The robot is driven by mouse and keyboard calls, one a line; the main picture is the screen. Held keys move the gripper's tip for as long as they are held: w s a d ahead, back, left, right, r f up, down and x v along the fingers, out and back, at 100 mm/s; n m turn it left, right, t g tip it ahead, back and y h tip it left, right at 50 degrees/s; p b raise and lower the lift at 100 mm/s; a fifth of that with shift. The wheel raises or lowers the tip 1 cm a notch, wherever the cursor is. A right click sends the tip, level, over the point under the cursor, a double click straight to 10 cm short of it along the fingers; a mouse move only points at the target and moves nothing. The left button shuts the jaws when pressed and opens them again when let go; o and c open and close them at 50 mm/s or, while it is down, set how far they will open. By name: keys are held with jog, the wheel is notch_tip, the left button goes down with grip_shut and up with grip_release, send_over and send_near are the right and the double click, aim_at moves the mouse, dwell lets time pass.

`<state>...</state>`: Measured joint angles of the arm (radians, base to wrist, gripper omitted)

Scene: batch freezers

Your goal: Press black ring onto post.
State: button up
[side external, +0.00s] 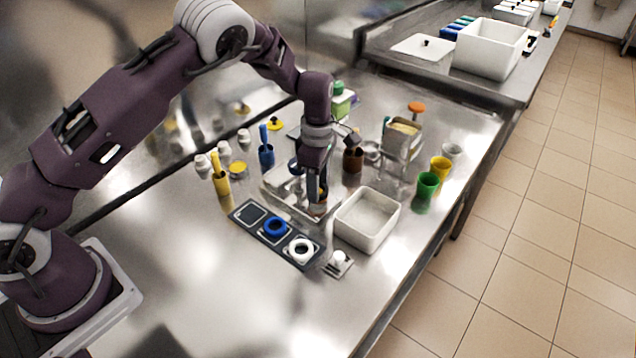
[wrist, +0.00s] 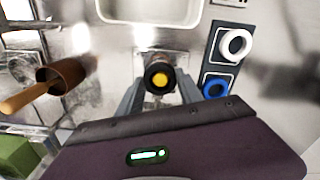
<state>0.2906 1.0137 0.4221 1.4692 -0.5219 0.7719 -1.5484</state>
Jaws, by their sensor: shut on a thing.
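My gripper (side external: 317,196) points down over the steel table, left of the white bin. In the wrist view its two fingers (wrist: 161,88) are shut on the black ring (wrist: 149,86). A yellow round top, likely the post (wrist: 160,79), shows through the ring's hole, roughly centred. A small metal plate (wrist: 147,56) lies below. I cannot tell how far down the ring sits around the post. In the side view the fingers mostly hide the ring, with a bit of orange-yellow near the tips.
A dark tray (side external: 272,245) holds a blue ring (side external: 276,227) and a white ring (side external: 300,248); one slot is empty. A brown cup (side external: 352,165) and green cup (side external: 425,190) stand behind and right.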

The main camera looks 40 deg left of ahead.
jog(key=c, duration=0.8)
jog(key=shift+f, duration=0.45)
jog(key=o, duration=2)
jog(key=shift+c, duration=0.2)
jog(key=shift+r, duration=0.1)
jog(key=shift+r, duration=3.45)
